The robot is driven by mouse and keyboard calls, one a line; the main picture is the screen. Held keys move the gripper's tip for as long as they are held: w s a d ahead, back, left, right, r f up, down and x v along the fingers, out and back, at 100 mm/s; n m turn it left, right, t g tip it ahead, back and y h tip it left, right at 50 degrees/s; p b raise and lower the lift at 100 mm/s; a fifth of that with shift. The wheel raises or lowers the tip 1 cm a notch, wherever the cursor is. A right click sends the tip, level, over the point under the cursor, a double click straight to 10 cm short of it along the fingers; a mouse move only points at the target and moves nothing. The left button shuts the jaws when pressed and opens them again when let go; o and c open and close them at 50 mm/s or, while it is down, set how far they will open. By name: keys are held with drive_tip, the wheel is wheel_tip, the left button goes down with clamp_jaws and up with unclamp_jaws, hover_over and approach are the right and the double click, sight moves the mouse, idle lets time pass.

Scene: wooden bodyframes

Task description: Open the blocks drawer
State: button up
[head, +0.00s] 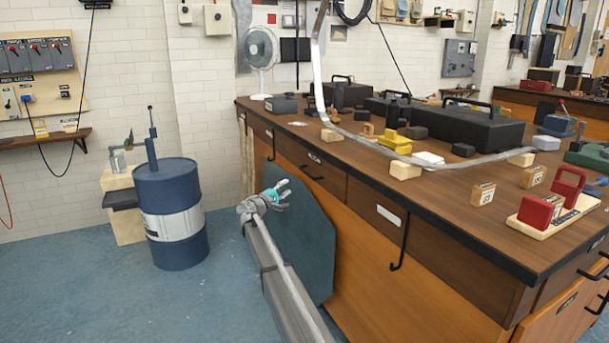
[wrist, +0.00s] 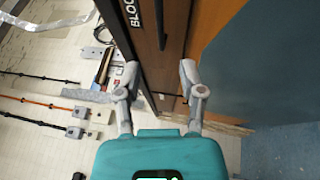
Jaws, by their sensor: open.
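The blocks drawer (wrist: 150,50) is a dark brown front in the wrist view. Its label (wrist: 132,12) shows only the letters "BLOC" before the top edge cuts it off. A thin dark bar, perhaps its handle, runs near the label. My gripper (wrist: 158,75) is open and empty, its two grey fingers spread in front of the drawer row. In the head view my gripper (head: 278,191) is at the bench's left side, in front of the blue-grey panel and below the drawers. The drawers look shut. The head view's labels are too small to read.
The wooden workbench (head: 460,215) carries black cases, small blocks and a red-handled stand (head: 540,208). A blue-grey panel (head: 308,240) leans against its front. A blue barrel (head: 170,212) stands to the left. The blue floor between barrel and bench has free room.

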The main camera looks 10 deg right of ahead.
sight(306, 172)
drive_tip(key=p+x, duration=0.2)
drive_tip(key=x, duration=1)
drive_tip(key=shift+w+d, duration=0.2)
drive_tip(key=shift+d, duration=0.05)
clamp_jaws()
